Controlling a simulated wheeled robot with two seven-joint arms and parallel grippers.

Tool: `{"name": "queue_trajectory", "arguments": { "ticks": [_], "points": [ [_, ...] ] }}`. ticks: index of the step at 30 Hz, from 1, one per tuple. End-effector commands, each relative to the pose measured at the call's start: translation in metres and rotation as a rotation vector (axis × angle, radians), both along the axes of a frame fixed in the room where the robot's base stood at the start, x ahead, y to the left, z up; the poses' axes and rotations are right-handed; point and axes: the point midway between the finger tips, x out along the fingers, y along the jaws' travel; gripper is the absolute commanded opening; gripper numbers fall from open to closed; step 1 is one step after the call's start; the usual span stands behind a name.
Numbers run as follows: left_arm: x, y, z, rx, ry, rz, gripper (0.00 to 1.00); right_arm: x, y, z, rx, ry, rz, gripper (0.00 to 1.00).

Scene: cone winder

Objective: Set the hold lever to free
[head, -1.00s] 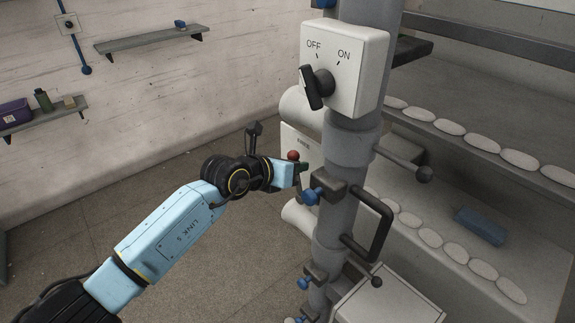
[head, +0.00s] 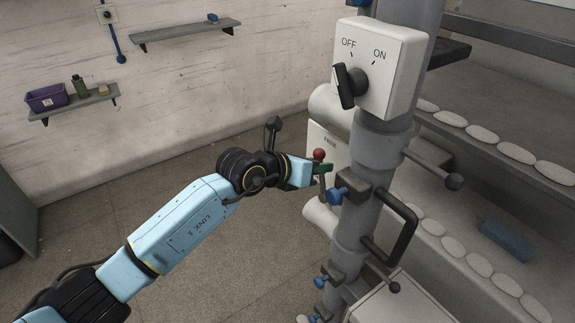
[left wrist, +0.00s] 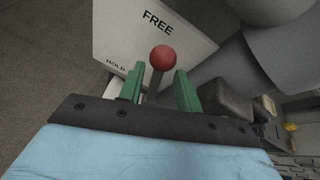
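The hold lever has a red ball (head: 319,155) on a dark stem and stands at a white panel on the machine's column. In the left wrist view, the red ball (left wrist: 162,58) shows in front of the panel (left wrist: 185,48), which is marked FREE and HOLD. I cannot tell which mark the lever is at. My left gripper (head: 322,169) is at the lever. In the left wrist view, its green fingers (left wrist: 159,92) are apart, one on each side of the stem, with gaps visible. The lever's base is hidden by the gripper. My right gripper is not in view.
A white box with a black OFF/ON knob (head: 350,84) sits above on the grey column (head: 375,160). Open floor lies to the left.

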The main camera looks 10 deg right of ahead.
Motion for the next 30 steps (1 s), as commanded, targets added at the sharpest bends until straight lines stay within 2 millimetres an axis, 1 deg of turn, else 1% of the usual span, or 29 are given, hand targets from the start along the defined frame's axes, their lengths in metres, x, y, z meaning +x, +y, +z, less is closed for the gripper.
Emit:
{"name": "queue_trajectory", "arguments": {
  "ticks": [1,12,16,21,30],
  "points": [
    [-0.003,0.008,0.003,0.002,-0.003,0.001,0.34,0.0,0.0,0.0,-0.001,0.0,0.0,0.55],
    [-0.033,0.058,0.03,0.0,-0.004,0.0,0.34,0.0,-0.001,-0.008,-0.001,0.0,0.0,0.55],
    [-0.042,0.073,0.038,-0.001,-0.004,0.001,0.34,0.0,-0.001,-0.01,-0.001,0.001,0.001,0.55],
    [-0.049,0.084,0.045,-0.002,-0.001,0.0,0.34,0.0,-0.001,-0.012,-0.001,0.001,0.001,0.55],
    [-0.051,0.087,0.047,-0.002,-0.001,0.0,0.34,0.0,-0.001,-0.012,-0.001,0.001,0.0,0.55]
  ]
}}
